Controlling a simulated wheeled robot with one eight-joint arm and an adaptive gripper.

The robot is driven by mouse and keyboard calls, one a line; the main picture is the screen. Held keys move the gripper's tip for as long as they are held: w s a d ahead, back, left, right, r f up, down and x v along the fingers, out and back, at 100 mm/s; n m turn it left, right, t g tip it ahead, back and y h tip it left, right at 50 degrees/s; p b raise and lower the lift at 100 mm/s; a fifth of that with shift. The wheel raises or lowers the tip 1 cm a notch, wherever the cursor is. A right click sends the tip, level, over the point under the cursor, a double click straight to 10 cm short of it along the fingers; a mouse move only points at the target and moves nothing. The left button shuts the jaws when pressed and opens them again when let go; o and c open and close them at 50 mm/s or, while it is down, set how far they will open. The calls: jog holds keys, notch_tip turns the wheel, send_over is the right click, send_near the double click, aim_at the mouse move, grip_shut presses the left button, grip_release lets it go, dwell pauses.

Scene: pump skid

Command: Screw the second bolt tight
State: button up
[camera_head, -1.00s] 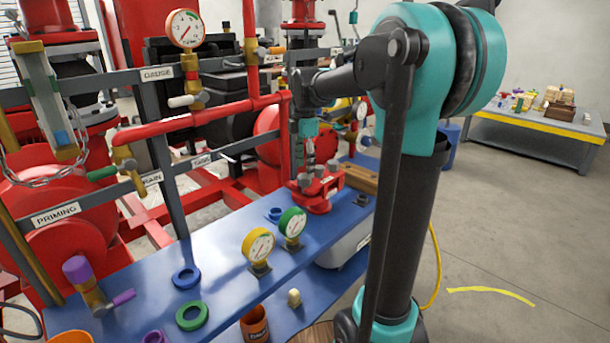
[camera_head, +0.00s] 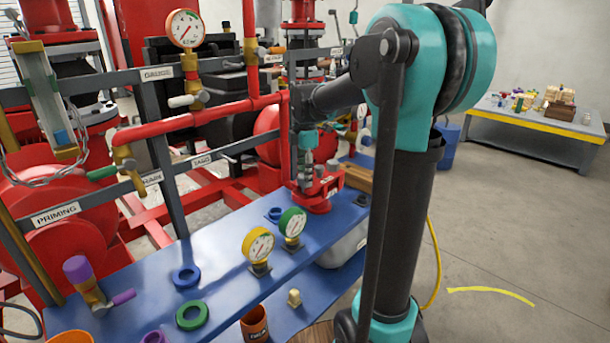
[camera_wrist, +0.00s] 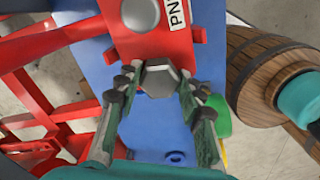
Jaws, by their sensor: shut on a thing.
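The red flange fixture (camera_head: 322,192) stands on the blue bench, below my gripper (camera_head: 306,172). In the wrist view, my gripper (camera_wrist: 158,84) has its two fingers on either side of a grey hex bolt head (camera_wrist: 158,78) at the near edge of the red fixture (camera_wrist: 150,45), and is shut on it. A second grey, round-looking bolt head (camera_wrist: 140,14) shows farther up on the fixture, apart from the fingers. The bolt shaft is hidden, so I cannot tell how deep it sits. In the head view my gripper hides the held bolt.
Yellow (camera_head: 258,243) and green (camera_head: 292,222) gauges stand on the blue bench (camera_head: 225,262) in front of the fixture. Red piping (camera_head: 200,120) and a grey labelled rail run close behind. A wooden barrel (camera_wrist: 262,75) is at the right in the wrist view.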

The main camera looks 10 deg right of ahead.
jog(key=shift+c, duration=1.2)
jog(key=o, duration=0.5)
jog(key=c, duration=0.5)
jog(key=m, duration=1.4)
jog(key=shift+m, duration=0.4)
jog(key=o, duration=1.2)
jog(key=shift+o, duration=0.2)
jog(key=shift+r, duration=0.1)
